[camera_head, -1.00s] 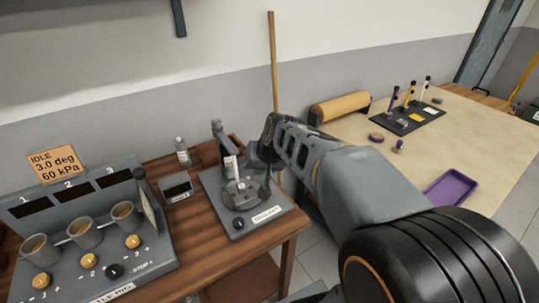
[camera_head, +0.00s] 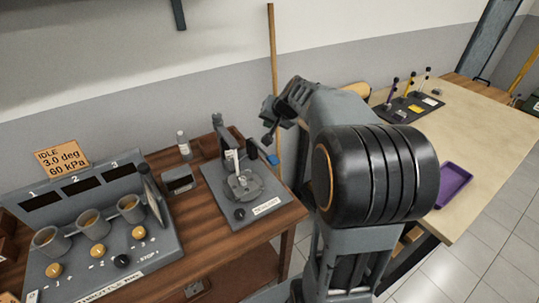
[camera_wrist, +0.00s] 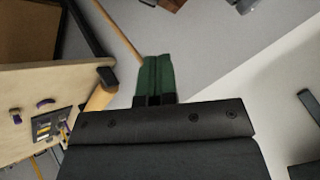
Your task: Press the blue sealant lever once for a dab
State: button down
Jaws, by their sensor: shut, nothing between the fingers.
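The sealant stand (camera_head: 217,182) is a grey plate with an upright post, a pale tube and a round part, on the wooden bench. A blue lever end (camera_head: 271,159) sticks out at the stand's right side. The rest of the lever is hard to make out. My gripper (camera_head: 267,138) is shut and empty, just above and behind the blue end in the picture. A small gap seems to show between them. In the wrist view the green-padded fingers (camera_wrist: 157,62) are closed together, and the lever does not show there.
A throttle rig (camera_head: 95,225) with several cups and knobs stands at the left. A small grey box (camera_head: 177,180) and a bottle (camera_head: 184,145) stand left of the stand. A pale table (camera_head: 479,130) with a purple tray (camera_head: 455,185) lies right. A wooden pole (camera_head: 273,55) stands behind.

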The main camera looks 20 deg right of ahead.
jog(key=b, duration=0.6)
send_over(270, 156)
jog(key=w, duration=0.1)
notch_tip(270, 156, down, 8)
jog(key=shift+d+f+b, duration=0.35)
jog(key=shift+b, duration=0.05)
jog(key=shift+f+b, duration=0.25)
jog(key=shift+b, duration=0.05)
dwell(1.3)
jog(key=shift+f, duration=0.2)
jog(key=shift+s+f+b, duration=0.2)
jog(key=shift+f+b, duration=1.25)
jog(key=shift+b, duration=0.25)
dwell(1.7)
jog(key=shift+r, duration=0.2)
jog(key=shift+w+r+p, duration=0.15)
jog(key=shift+r+p, duration=1.1)
jog(key=shift+r, duration=0.45)
